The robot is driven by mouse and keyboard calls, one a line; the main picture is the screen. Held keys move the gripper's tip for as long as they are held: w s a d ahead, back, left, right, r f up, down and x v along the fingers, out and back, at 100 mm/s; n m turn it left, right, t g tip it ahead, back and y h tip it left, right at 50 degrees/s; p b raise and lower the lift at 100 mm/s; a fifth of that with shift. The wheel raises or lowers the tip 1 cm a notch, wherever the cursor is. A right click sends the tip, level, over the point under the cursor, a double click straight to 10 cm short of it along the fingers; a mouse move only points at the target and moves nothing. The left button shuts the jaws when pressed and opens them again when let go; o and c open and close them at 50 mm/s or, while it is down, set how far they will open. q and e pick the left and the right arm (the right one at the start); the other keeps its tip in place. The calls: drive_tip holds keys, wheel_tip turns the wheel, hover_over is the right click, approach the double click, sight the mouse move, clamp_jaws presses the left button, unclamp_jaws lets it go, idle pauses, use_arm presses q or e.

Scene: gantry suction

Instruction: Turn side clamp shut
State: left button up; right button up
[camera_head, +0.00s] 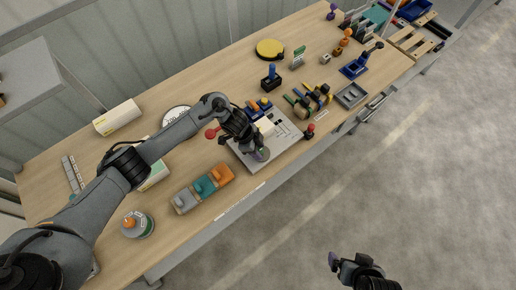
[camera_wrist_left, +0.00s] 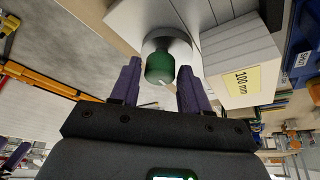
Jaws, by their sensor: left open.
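A green knob (camera_wrist_left: 160,66), which I take to be the side clamp's handle, sits on a round metal base in the left wrist view. My left gripper (camera_wrist_left: 158,85) is open, with one purple finger on each side of the knob; I cannot tell whether they touch it. In the head view my left gripper (camera_head: 260,154) is at the front edge of a light grey fixture plate (camera_head: 283,133), and it hides most of the knob. A pale block (camera_wrist_left: 240,65) labelled 100 mm stands beside the knob. My right gripper (camera_head: 340,262) is over the floor, away from the table.
A red ball handle (camera_head: 211,133) is left of the plate and a red knob (camera_head: 309,130) right of it. A block with grey, teal and orange parts (camera_head: 203,187) lies in front on the wooden table (camera_head: 245,200). Several coloured clamps (camera_head: 308,100) stand to the right.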

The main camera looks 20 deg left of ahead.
use_arm(q)
drive_tip(key=shift+c, duration=0.2)
drive_tip(key=c, duration=0.7)
drive_tip(key=shift+r+n+p, duration=0.2)
drive_tip(key=shift+n+p, duration=0.3)
drive_tip(key=shift+p, duration=0.45)
drive_tip(key=n+p, duration=0.2)
drive_tip(key=p, duration=0.1)
drive_tip(key=n+t+y+p, duration=0.1)
drive_tip(key=n+p, duration=0.2)
drive_tip(key=n+t+p, duration=0.1)
drive_tip(key=n+p, duration=0.1)
drive_tip(key=p, duration=0.1)
drive_tip(key=shift+s+d+r+y+p, duration=0.1)
drive_tip(key=shift+s+d+y+p, duration=0.15)
drive_tip(key=shift+y+p, duration=0.15)
drive_tip(key=shift+n+t+y+p, duration=0.35)
drive_tip(key=shift+n+p, duration=0.3)
drive_tip(key=shift+n, duration=0.45)
drive_tip(key=n+y+p, duration=0.1)
drive_tip(key=n, duration=0.1)
drive_tip(key=shift+d+n+t, duration=0.15)
drive_tip(key=shift+n+t, duration=0.2)
drive_tip(key=shift+n, duration=0.05)
drive_tip(key=shift+f+n+y+p, duration=0.2)
drive_tip(key=shift+n+y+p, duration=0.3)
drive_tip(key=shift+n, duration=0.7)
drive_tip(key=shift+n+y, duration=0.45)
drive_tip(key=shift+n, duration=0.75)
drive_tip(key=shift+w, duration=0.1)
